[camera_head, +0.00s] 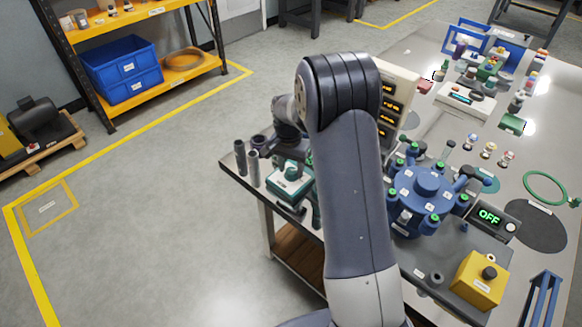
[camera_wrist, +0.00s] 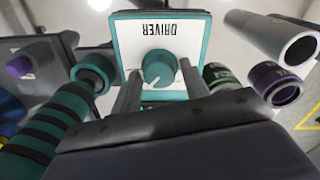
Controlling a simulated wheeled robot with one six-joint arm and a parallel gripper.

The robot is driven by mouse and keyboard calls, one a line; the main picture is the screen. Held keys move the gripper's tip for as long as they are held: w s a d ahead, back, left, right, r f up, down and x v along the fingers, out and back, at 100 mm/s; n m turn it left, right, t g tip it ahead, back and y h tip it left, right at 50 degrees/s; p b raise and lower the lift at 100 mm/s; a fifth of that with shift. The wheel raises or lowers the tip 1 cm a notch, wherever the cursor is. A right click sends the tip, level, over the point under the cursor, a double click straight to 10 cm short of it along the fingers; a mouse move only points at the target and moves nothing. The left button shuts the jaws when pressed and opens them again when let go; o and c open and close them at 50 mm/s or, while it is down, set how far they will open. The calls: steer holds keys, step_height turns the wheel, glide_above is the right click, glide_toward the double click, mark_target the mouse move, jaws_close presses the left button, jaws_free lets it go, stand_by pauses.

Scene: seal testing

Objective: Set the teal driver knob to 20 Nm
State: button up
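The teal driver knob (camera_wrist: 158,68) sits on a white panel with a teal frame (camera_wrist: 197,30), which reads DRIVER upside down in the wrist view. A small pale mark shows at the knob's lower edge; I cannot read any torque value. My gripper (camera_wrist: 160,85) is open, with one grey finger on each side of the knob in the picture. No contact with the knob is visible. A sliver of green lettering shows below the panel, mostly hidden by my gripper.
Grey tubes (camera_head: 240,158) stand left of the teal unit. In the wrist view a teal-banded handle (camera_wrist: 50,125), a grey tube (camera_wrist: 275,38) and a purple-ended tube (camera_wrist: 275,85) crowd both sides. A blue flanged housing (camera_head: 425,198) and an OFF display (camera_head: 489,216) lie to the right.

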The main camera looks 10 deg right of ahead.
mark_target(290, 170)
steer(key=shift+o, duration=1)
steer(key=shift+r, duration=0.1)
step_height(290, 170, up, 10)
steer(key=shift+a+r, duration=0.2)
steer(key=shift+r, duration=0.05)
steer(key=shift+w, duration=0.1)
